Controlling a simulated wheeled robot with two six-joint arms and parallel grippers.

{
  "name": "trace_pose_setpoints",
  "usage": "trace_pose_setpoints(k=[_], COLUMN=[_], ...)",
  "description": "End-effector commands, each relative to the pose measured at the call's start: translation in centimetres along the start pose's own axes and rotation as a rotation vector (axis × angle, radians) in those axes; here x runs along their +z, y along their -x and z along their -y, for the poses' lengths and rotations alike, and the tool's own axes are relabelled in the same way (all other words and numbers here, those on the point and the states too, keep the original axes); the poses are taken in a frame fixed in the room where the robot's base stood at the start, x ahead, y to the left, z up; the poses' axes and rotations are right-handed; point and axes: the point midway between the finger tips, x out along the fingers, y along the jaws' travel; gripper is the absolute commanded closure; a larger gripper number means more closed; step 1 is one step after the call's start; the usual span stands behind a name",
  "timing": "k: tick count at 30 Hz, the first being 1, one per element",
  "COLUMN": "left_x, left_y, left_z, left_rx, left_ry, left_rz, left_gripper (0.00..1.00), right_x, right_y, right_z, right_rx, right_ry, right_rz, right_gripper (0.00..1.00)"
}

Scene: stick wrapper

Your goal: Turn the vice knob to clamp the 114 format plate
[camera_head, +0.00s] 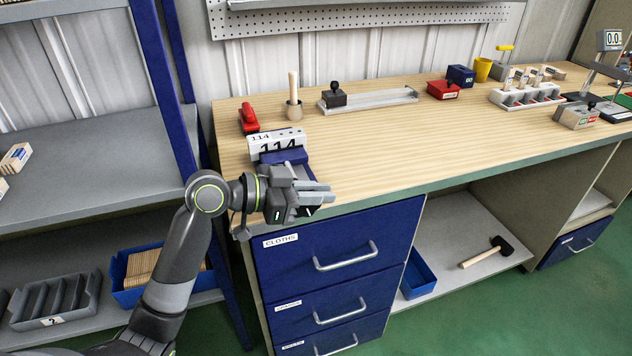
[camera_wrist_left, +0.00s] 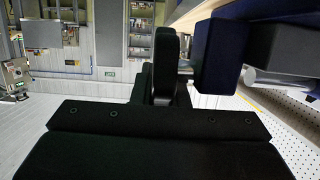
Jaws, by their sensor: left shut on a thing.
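The white format plate marked 114 (camera_head: 280,146) stands upright at the front left corner of the bench, in the blue vice (camera_head: 285,157). The vice's blue jaw also shows in the left wrist view (camera_wrist_left: 221,55). My left gripper (camera_head: 312,198) is in front of the vice, just off the bench's front edge, and is shut on the vice knob. In the left wrist view, the dark knob (camera_wrist_left: 166,52) is between the fingers, with a short metal shaft (camera_wrist_left: 185,70) running to the blue jaw. The gripper mostly hides the knob in the head view. My right gripper is not in view.
A red tool (camera_head: 249,119), a wooden-handled pot (camera_head: 293,100) and a grey rail (camera_head: 378,99) stand behind the vice. Drawers (camera_head: 340,255) lie below the bench edge, near my gripper. A blue-posted shelf (camera_head: 80,150) is on the left. The bench's middle is clear.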

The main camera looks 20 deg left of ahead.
Motion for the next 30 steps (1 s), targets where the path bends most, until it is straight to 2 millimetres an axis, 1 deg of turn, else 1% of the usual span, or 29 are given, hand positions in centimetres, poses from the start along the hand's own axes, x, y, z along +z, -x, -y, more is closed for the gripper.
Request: trace_pose_setpoints(k=[9,10,14,15,30], left_x=[0.09,0.09,0.07,0.05,-0.17], left_y=[-0.04,-0.04,-0.03,-0.03,-0.01], left_z=[0.0,0.0,0.03,0.05,0.21], left_rx=[0.0,0.0,-0.001,-0.002,-0.008], left_ry=[0.002,0.002,0.001,0.001,-0.005], left_rz=[0.009,0.009,0.008,0.007,0.003], left_gripper=[1.0,0.84,0.67,0.65,0.65], right_x=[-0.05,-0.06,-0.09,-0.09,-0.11], right_y=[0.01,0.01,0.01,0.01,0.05], right_z=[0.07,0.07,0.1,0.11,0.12], right_rx=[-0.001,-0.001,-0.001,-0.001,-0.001], right_ry=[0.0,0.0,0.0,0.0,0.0], right_rz=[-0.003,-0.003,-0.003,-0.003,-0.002], right_gripper=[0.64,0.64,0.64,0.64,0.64])
